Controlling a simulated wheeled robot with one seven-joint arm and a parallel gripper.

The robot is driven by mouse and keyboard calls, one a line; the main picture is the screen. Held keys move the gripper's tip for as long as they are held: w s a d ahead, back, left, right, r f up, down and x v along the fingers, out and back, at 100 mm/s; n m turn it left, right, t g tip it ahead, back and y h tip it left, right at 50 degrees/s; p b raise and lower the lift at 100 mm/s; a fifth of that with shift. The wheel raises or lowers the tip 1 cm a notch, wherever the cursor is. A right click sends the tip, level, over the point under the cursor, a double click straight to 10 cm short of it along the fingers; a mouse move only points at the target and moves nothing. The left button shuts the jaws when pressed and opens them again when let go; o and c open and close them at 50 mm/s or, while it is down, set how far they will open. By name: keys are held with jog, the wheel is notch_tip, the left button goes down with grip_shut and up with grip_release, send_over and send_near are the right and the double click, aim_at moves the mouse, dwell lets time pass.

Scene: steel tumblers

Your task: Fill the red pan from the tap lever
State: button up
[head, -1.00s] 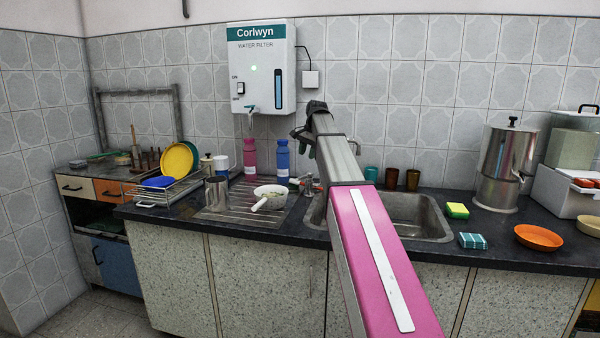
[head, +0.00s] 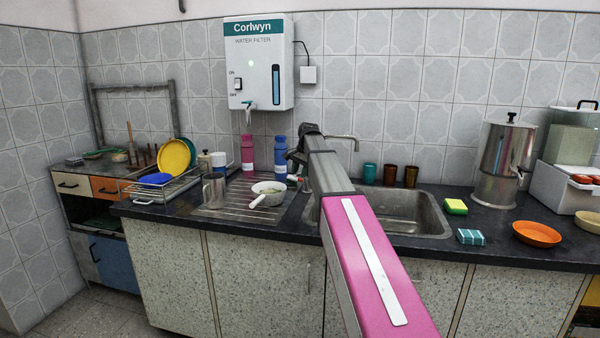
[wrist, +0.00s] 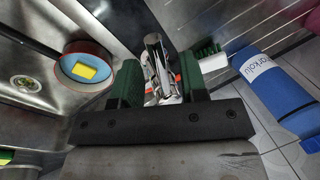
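In the wrist view a round pan with a red rim, bluish inside and long dark handle (wrist: 72,66) lies in the steel sink at the left. A yellow piece shows inside it. The chrome tap (wrist: 153,52) stands between my gripper's green fingers (wrist: 158,68), with a small red part beside it. My gripper is open around the tap; I cannot tell whether it touches the lever. In the head view my gripper (head: 297,162) is low behind the sink's left end, and the tap spout (head: 340,137) shows right of my arm. My arm hides the pan there.
A blue bottle (wrist: 275,85) and a white-handled green brush (wrist: 212,58) are close right of my gripper. A white pan (head: 266,193) and steel tumbler (head: 213,190) stand on the drainboard. A sponge (head: 455,206) lies right of the sink (head: 432,222). The water filter (head: 258,65) hangs above.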

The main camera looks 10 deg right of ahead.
grip_shut()
jog(key=shift+w+a+m, duration=0.25)
jog(key=shift+m, duration=0.35)
jog(key=shift+w+a+m, duration=0.25)
jog(key=shift+m, duration=0.35)
grip_release()
jog(key=shift+r, duration=0.1)
jog(key=v, duration=1)
jog(key=shift+s+r, duration=0.2)
jog(key=shift+r, duration=0.1)
jog(key=shift+a, duration=0.1)
